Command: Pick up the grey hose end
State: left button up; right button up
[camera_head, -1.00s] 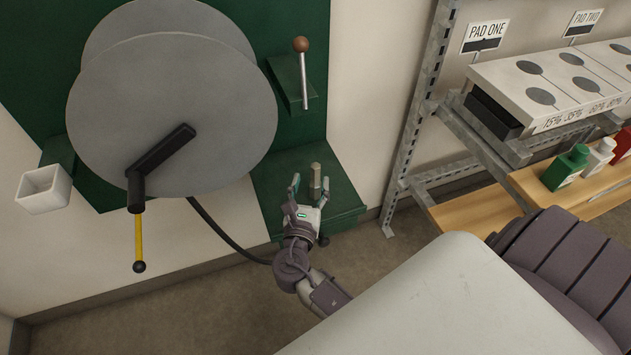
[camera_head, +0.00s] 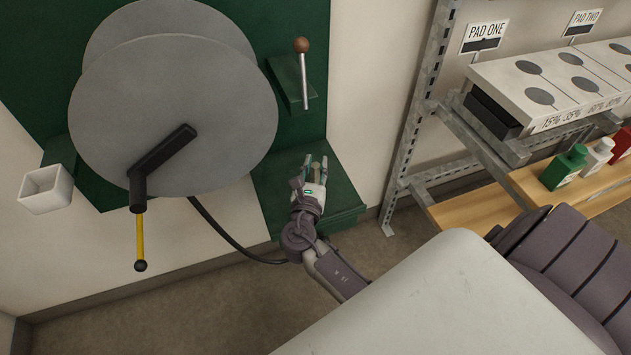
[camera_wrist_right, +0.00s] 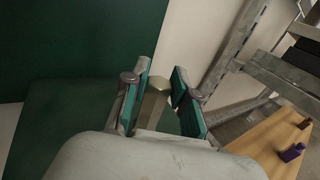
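The grey hose end (camera_wrist_right: 152,104), a short upright piece with a faceted top, stands between the two fingers of my right gripper (camera_wrist_right: 158,97) in the right wrist view. The fingers are open around it; its left side is close to the left finger, and a gap shows on the right. The gripper body hides its lower part. In the head view, my right gripper (camera_head: 315,167) is over the green ledge (camera_head: 340,204) and largely hides the hose end. My left gripper is not in view.
A large grey reel (camera_head: 175,115) with a black crank and yellow handle stands left of the gripper. A dark hose (camera_head: 225,236) runs from below it towards my arm. A lever (camera_head: 303,75) is above. A metal rack (camera_head: 408,135) stands to the right.

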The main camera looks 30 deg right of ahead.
grip_shut()
